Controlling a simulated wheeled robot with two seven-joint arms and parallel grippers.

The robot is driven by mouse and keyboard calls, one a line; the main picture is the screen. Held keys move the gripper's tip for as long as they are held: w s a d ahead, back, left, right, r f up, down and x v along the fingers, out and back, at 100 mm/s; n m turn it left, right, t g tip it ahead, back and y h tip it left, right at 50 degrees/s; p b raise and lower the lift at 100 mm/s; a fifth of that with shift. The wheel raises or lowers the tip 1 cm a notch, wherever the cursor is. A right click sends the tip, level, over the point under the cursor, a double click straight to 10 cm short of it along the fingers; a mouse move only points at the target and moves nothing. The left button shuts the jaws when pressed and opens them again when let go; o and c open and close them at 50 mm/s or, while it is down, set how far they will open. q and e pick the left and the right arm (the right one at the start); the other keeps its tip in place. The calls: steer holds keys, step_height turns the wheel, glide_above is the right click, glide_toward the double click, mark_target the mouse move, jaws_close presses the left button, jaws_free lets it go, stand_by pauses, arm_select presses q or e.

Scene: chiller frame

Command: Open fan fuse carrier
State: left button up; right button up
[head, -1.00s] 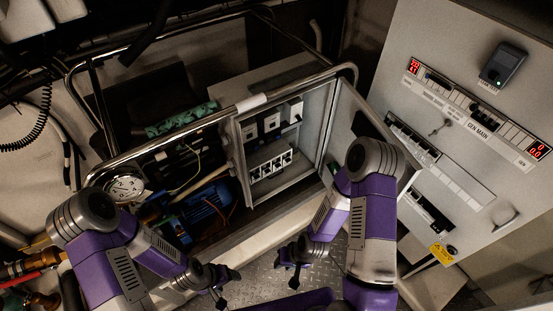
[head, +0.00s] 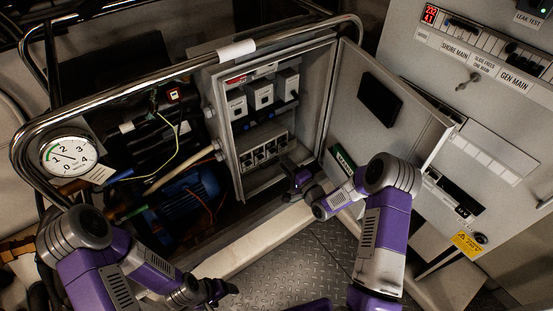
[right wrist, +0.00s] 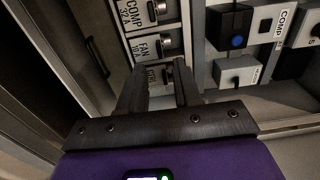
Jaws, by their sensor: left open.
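The open grey electrical box holds a low row of fuse carriers (head: 265,150). In the right wrist view the fan carrier (right wrist: 155,46) has a white face marked FAN 10 A and a dark knob. It sits between the COMP 32 A carrier (right wrist: 150,12) and the CTRL carrier (right wrist: 157,74). My right gripper (head: 296,172) is at the box's lower right corner. In the right wrist view its fingers (right wrist: 160,85) are apart, with the CTRL carrier showing between them and the fan carrier just beyond; contact cannot be told. My left gripper (head: 228,289) is open and empty, below the frame.
The box door (head: 385,100) stands open to the right. A chrome rail (head: 140,88) runs above the box. A gauge (head: 68,156) and a blue motor (head: 183,197) are at left. A control panel (head: 480,60) is at right. Tread-plate floor (head: 300,250) lies in front.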

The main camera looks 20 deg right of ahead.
mark_target(270, 151)
steer(key=b+x, duration=0.1)
steer(key=x, duration=0.5)
steer(key=shift+c, duration=0.5)
jaws_close()
